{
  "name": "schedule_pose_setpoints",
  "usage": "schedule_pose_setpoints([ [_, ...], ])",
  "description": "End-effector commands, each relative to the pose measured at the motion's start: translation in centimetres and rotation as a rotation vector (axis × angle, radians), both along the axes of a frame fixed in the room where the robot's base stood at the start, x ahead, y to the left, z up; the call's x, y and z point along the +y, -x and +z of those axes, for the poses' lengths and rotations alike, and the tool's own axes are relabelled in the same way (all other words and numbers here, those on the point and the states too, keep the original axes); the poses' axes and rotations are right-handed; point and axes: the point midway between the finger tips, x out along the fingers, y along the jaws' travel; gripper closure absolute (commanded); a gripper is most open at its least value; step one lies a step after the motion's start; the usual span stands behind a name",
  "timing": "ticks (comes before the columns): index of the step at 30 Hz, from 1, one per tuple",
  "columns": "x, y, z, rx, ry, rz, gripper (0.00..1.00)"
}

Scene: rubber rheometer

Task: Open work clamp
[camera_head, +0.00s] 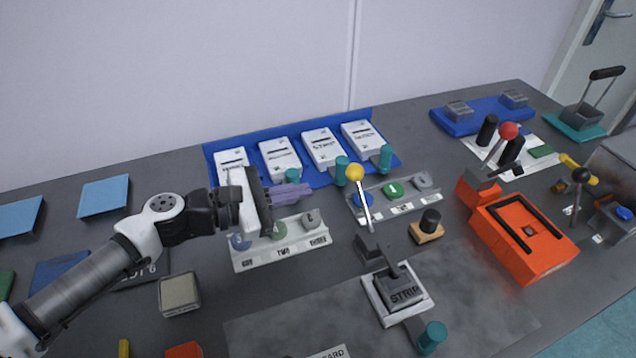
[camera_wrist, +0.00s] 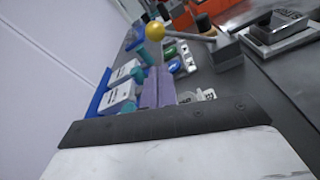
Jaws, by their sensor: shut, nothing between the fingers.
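A lever with a yellow ball knob (camera_head: 355,172) leans up from a dark block (camera_head: 371,246) beside the grey block marked STRIP (camera_head: 403,291). The knob also shows in the wrist view (camera_wrist: 155,31), beyond my fingers. A second lever, with a red ball (camera_head: 509,130), stands over a white sheet at the back right. No label shows which lever is the work clamp. My gripper (camera_head: 305,190) is shut and empty, its purple fingers together. It hangs above the numbered panel, left of the yellow knob and apart from it.
White labelled boxes (camera_head: 280,157) stand on a blue mat behind my gripper, with teal cylinders (camera_head: 341,168) close by. Button panels lie below (camera_head: 282,246) and to the right (camera_head: 399,205). An orange machine (camera_head: 522,238) fills the right.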

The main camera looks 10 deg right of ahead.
Motion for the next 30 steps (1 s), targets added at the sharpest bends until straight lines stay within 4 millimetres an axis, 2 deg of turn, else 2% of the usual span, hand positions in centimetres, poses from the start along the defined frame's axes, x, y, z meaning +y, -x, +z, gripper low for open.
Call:
schedule_pose_setpoints([
  [9,-5.5,-1.2,-0.3,0.002,0.001,-0.007,1.0],
  [15,-7.8,-1.9,-0.8,0.002,0.001,-0.002,1.0],
  [21,-8.7,-2.1,-1.2,0.0,-0.001,-0.001,1.0],
  [30,-8.8,-2.1,-1.2,0.0,-0.001,0.0,1.0],
])
